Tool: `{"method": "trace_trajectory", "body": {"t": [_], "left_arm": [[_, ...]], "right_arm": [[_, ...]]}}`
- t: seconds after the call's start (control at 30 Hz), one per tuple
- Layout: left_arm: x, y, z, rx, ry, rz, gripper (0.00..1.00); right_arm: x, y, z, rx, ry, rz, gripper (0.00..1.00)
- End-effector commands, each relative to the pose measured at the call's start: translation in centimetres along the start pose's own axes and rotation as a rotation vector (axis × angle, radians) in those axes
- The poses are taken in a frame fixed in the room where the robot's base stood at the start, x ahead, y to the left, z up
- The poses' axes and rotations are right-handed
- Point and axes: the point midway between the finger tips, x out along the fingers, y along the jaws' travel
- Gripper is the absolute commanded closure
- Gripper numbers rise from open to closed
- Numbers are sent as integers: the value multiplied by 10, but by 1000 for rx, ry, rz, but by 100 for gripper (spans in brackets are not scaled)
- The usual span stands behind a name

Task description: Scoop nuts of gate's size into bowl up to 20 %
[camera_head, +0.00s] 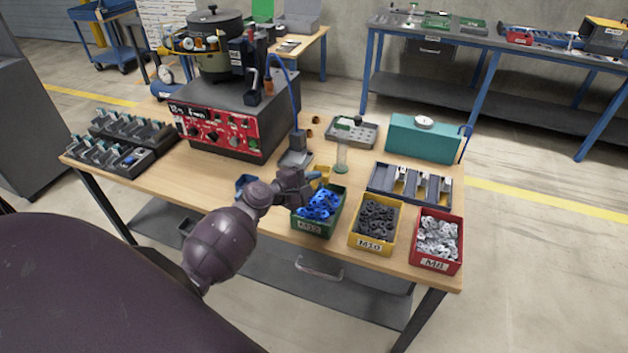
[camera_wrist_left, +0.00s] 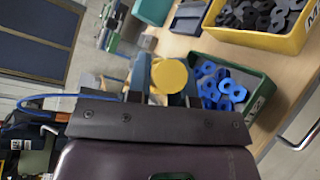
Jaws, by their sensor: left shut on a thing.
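My left gripper (camera_head: 300,187) is shut on a yellow-ended tool, apparently the scoop (camera_head: 321,174), beside the rear left corner of the green bin (camera_head: 316,228) of blue nuts (camera_head: 318,204). In the left wrist view the round yellow end (camera_wrist_left: 170,76) shows between the fingers; the rest is hidden. A yellow bin (camera_head: 373,246) labelled M10 holds dark nuts (camera_head: 377,220). A red bin (camera_head: 436,266) labelled M8 holds silver nuts (camera_head: 437,237). The feeder bowl (camera_head: 216,28) sits on the grey machine with a red panel (camera_head: 222,132). Its contents and the gate's size cannot be read. My right gripper is out of view.
Behind the bins stand a dark slotted rack (camera_head: 409,185), a teal box with a dial (camera_head: 424,138) and a grey tray (camera_head: 353,131). A clear cylinder (camera_head: 341,158) stands close behind the green bin. Fixture racks (camera_head: 124,143) occupy the left end.

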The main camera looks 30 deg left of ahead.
Motion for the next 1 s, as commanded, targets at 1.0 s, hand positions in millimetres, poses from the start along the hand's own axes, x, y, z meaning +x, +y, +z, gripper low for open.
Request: {"method": "trace_trajectory", "body": {"t": [1.0], "left_arm": [[17,-80,-40,-34,9,-32,100]], "right_arm": [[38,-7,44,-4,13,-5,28]]}}
